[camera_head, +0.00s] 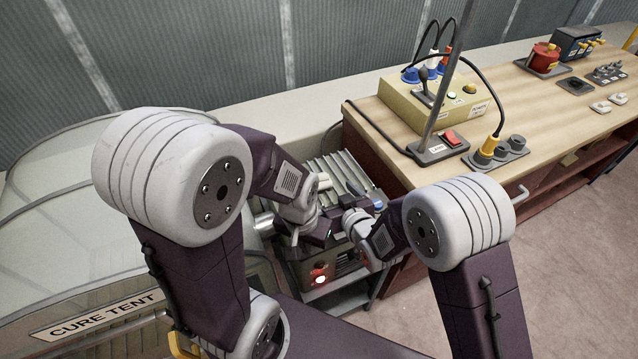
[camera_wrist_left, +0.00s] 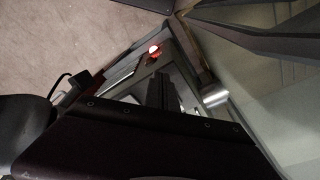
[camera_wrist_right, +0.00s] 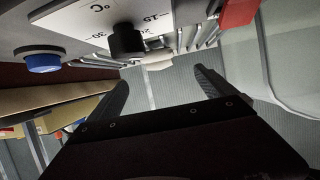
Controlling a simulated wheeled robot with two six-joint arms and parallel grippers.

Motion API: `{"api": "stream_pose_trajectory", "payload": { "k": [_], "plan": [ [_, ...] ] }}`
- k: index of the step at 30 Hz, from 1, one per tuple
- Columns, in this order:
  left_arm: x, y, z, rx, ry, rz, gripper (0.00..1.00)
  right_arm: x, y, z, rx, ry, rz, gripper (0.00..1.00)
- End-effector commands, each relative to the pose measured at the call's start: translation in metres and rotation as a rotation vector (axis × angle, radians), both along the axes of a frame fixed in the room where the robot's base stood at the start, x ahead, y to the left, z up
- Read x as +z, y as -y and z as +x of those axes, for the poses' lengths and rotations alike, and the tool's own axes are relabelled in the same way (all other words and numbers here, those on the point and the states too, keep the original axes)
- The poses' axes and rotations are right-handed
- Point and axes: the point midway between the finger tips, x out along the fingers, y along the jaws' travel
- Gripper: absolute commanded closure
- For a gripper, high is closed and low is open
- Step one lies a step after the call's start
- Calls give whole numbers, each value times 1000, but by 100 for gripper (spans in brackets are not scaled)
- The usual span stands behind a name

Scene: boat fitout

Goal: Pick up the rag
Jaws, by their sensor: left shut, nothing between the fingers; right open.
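No rag can be made out for certain. A small pale piece (camera_wrist_right: 158,62) shows beyond my right fingers in the right wrist view; I cannot tell what it is. My right gripper (camera_wrist_right: 160,88) is open, its two dark fingers wide apart with nothing between them. In the head view it is over the grey ribbed machine (camera_head: 336,168), mostly hidden by its own wrist. My left gripper (camera_wrist_left: 160,92) is shut and empty, low beside the machine's front with the lit red button (camera_head: 320,279). That button also shows in the left wrist view (camera_wrist_left: 154,49).
The cure tent (camera_head: 60,230) stands at the left. A blue knob (camera_wrist_right: 43,62) is close to my right gripper.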

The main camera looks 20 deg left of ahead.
Motion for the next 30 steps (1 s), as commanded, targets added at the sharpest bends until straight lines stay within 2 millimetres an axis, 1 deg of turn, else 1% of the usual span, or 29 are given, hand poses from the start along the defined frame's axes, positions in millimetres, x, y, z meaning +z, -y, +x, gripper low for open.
{"api": "stream_pose_trajectory", "payload": {
  "k": [1,6,9,13,14,17,18,19,21,24,30],
  "plan": [
    [8,0,0,0,0,0,100,3,-3,4,-1,0,-1,5],
    [33,0,0,0,1,0,100,-3,-17,19,-2,-2,-2,5],
    [37,0,0,0,0,0,100,-9,-22,24,-3,-2,-2,5],
    [37,0,0,0,0,0,100,-13,-23,26,-3,-1,-2,5],
    [39,0,0,0,0,0,100,-12,-24,26,-3,-2,-2,5],
    [58,0,0,0,0,0,100,-10,-31,33,-3,-3,-3,5],
    [62,0,0,0,1,0,100,-15,-35,37,-3,-2,-2,5],
    [56,0,0,0,1,0,100,-21,-40,42,-3,-1,-2,5],
    [54,0,0,0,0,0,100,-27,-48,50,-3,-1,-1,5],
    [53,0,0,0,0,0,100,-31,-55,57,-3,-1,-1,5],
    [53,0,0,0,0,0,100,-32,-57,60,-4,-3,-2,5]
  ]
}}
